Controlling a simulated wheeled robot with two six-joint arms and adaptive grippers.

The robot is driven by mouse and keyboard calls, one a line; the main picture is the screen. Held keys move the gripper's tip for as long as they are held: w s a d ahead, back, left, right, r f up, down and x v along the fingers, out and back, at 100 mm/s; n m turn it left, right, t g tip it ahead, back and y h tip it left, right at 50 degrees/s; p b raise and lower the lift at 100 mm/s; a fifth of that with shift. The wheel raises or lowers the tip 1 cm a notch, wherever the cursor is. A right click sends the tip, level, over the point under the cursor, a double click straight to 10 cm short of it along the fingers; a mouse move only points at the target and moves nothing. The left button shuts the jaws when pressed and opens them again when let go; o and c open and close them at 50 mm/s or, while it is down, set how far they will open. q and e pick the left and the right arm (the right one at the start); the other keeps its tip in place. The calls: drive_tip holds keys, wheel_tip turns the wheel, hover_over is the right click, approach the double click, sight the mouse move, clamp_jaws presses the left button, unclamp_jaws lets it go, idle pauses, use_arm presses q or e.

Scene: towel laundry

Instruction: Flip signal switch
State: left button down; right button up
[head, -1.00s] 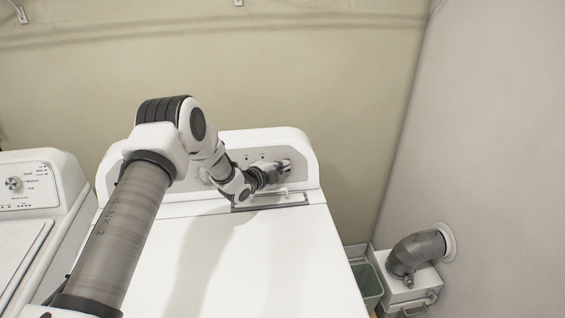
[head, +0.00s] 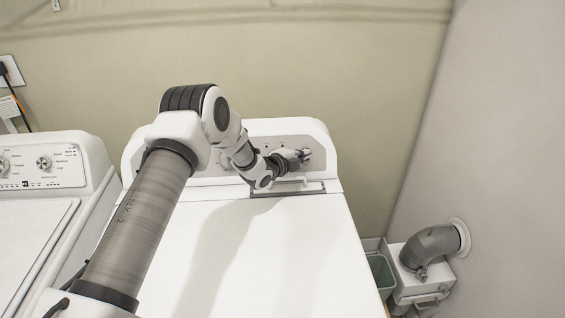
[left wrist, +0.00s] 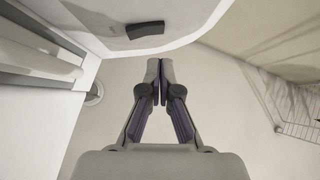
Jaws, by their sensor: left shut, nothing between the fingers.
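A dark rocker-like switch (left wrist: 145,30) sits on the white panel in the left wrist view, a little ahead of my fingertips in the picture. My left gripper (left wrist: 159,72) is shut with its fingertips together and nothing between them; I see a gap between them and the switch in that picture, but cannot judge contact depth. In the head view my left gripper (head: 304,156) is at the right end of the white dryer's control panel (head: 318,143). The switch cannot be made out there. My right gripper is not in view.
The white dryer top (head: 290,250) is bare. A white washer (head: 60,180) with knobs stands at the left. A grey vent pipe (head: 430,248) on a white box and a green bin (head: 381,272) are at the lower right. A wire rack (left wrist: 300,125) shows in the wrist view.

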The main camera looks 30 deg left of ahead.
use_arm(q)
drive_tip(key=r+b+v, duration=0.1)
drive_tip(key=b+v, duration=0.1)
drive_tip(key=v, duration=0.8)
drive_tip(key=shift+r, duration=0.5)
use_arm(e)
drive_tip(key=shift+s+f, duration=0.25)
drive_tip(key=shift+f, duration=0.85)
